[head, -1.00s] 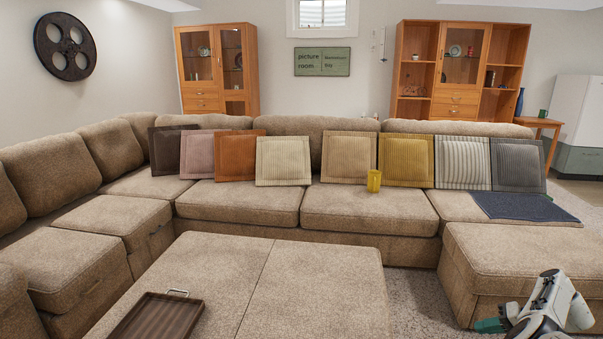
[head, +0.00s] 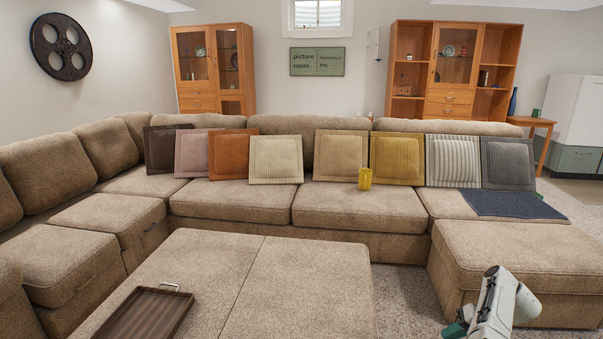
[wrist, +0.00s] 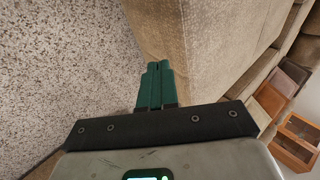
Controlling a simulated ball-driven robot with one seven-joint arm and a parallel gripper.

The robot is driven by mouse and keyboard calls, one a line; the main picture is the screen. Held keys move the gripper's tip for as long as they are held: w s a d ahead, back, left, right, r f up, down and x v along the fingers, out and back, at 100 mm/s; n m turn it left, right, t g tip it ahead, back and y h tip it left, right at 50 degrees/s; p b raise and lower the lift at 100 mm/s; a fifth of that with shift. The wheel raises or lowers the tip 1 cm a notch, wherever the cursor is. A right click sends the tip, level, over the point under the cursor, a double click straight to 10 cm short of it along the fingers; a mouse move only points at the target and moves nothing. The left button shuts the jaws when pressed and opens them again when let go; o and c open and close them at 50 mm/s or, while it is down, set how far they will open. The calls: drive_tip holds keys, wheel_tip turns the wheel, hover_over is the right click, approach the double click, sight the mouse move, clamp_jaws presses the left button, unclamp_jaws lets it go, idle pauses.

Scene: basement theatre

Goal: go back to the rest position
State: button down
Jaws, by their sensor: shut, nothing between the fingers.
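My gripper (wrist: 155,85) shows in the wrist view as two green fingers pressed together with nothing between them. It is held over the speckled carpet, beside the edge of a beige sofa section. In the head view my gripper (head: 455,330) is partly visible as green at the lower right, in front of the ottoman-like right section (head: 510,250) of the sofa. Its fingertips are hard to make out there.
A yellow cup (head: 365,179) stands on the sofa seat before a row of several cushions. A brown tray (head: 145,315) lies on the central ottoman (head: 300,290). A dark blue mat (head: 510,204) lies on the right seat. Carpet (head: 405,300) is clear between the ottoman and right section.

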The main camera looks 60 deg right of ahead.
drive_tip(key=w+a+n+g, duration=0.4)
drive_tip(key=w+a+n, duration=0.4)
drive_tip(key=w+a, duration=1.3)
drive_tip(key=w+a+r+n+t, duration=0.1)
drive_tip(key=a+r+n, duration=0.35)
drive_tip(key=a, duration=0.95)
drive_tip(key=w+a+r+n+t, duration=0.1)
drive_tip(key=w+a+r+n, duration=0.3)
drive_tip(key=a, duration=1.1)
drive_tip(key=s+d+f+m+g+b, duration=0.2)
drive_tip(key=s+f+g+b, duration=0.3)
drive_tip(key=s+f+b, duration=0.75)
wheel_tip(320, 180, up, 26)
drive_tip(key=p, duration=3.1)
drive_tip(key=shift+r+h+p, duration=0.25)
drive_tip(key=shift+h+p, duration=0.1)
drive_tip(key=shift+h, duration=0.05)
